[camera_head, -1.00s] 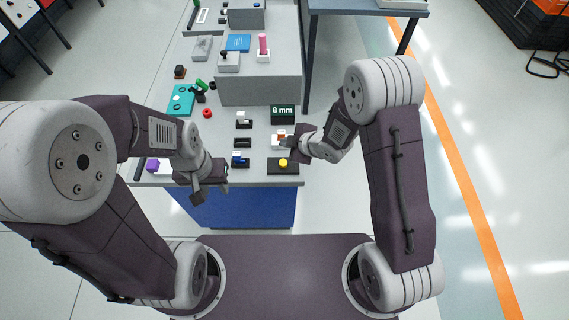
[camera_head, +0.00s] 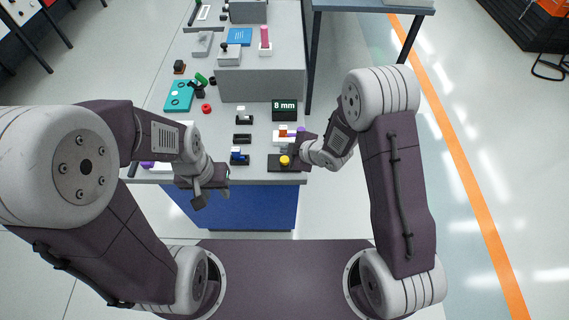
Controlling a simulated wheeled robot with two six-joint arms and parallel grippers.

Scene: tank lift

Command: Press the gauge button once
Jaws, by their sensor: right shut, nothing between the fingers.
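A dark display reading "8 mm" (camera_head: 284,108) stands on the grey bench. Nearer the front edge, a yellow round button (camera_head: 285,160) sits on a flat black base (camera_head: 275,168). My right gripper (camera_head: 293,153) is shut and empty, with its tip right beside or just above the yellow button; I cannot tell whether they touch. It hides the right part of the black base. My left gripper (camera_head: 207,192) hangs over the front edge of the bench, left of the button. Its jaw opening is not clear from this angle.
A white block with an orange piece (camera_head: 283,130) lies just behind the yellow button, a purple item beside it. Small black fixtures (camera_head: 243,138) and a blue-topped one (camera_head: 238,157) stand to the left.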

